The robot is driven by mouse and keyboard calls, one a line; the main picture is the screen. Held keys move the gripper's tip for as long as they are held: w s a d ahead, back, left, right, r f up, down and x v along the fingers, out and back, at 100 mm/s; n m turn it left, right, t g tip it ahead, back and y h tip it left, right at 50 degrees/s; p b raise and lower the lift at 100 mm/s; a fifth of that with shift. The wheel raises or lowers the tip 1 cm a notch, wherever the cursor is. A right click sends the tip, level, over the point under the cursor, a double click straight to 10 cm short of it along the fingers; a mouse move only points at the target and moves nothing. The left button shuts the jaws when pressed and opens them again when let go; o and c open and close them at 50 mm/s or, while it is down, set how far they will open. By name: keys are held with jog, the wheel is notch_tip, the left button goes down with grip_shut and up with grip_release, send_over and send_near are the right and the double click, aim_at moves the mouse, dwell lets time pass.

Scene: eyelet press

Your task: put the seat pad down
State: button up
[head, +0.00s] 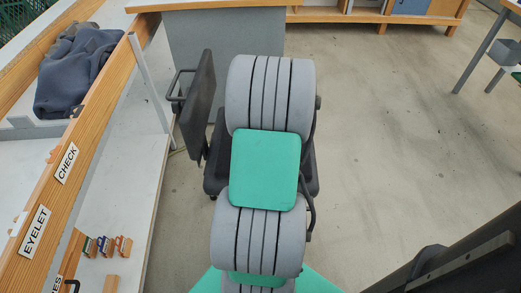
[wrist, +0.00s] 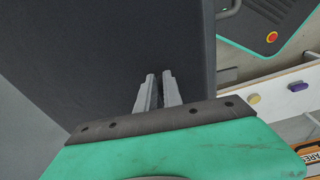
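The seat pad appears to be the dark, flat slab (head: 201,105) standing steeply tilted just left of my arm in the head view. In the wrist view, the dark slab (wrist: 110,45) fills the upper left, close behind the fingers. My gripper (wrist: 158,77) shows there with its two grey fingers close together, a narrow dark gap between them, against the slab. It looks shut on the pad; the exact contact is hidden. In the head view my gripper is hidden behind my arm.
A wood-edged bench (head: 75,150) labelled EYELET and CHECK runs along the left, with a dark cloth bundle (head: 78,70) on it. A grey panel under a wooden top (head: 225,45) stands ahead. Floor (head: 400,130) on the right is clear. A red button (wrist: 272,37) shows in the wrist view.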

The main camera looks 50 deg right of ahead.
jog(key=o, duration=0.5)
jog(key=shift+c, duration=0.2)
notch_tip(320, 180, up, 12)
jog(key=s+p, duration=0.2)
jog(key=w+a+r+m, duration=0.1)
jog(key=w+a, duration=0.3)
jog(key=a, duration=0.4)
jog(key=w+a+r+m, duration=0.2)
jog(key=w+a, duration=0.2)
jog(key=a, duration=0.4)
jog(key=s+a+m, duration=0.1)
jog(key=s+a, duration=0.1)
jog(key=a, duration=0.7)
jog(key=s+a+f+m+t, duration=0.1)
jog(key=a+m, duration=0.1)
jog(key=a, duration=0.6)
jog(key=shift+s+a+m+h, duration=0.3)
jog(key=shift+s+a, duration=0.05)
jog(key=shift+s, duration=0.05)
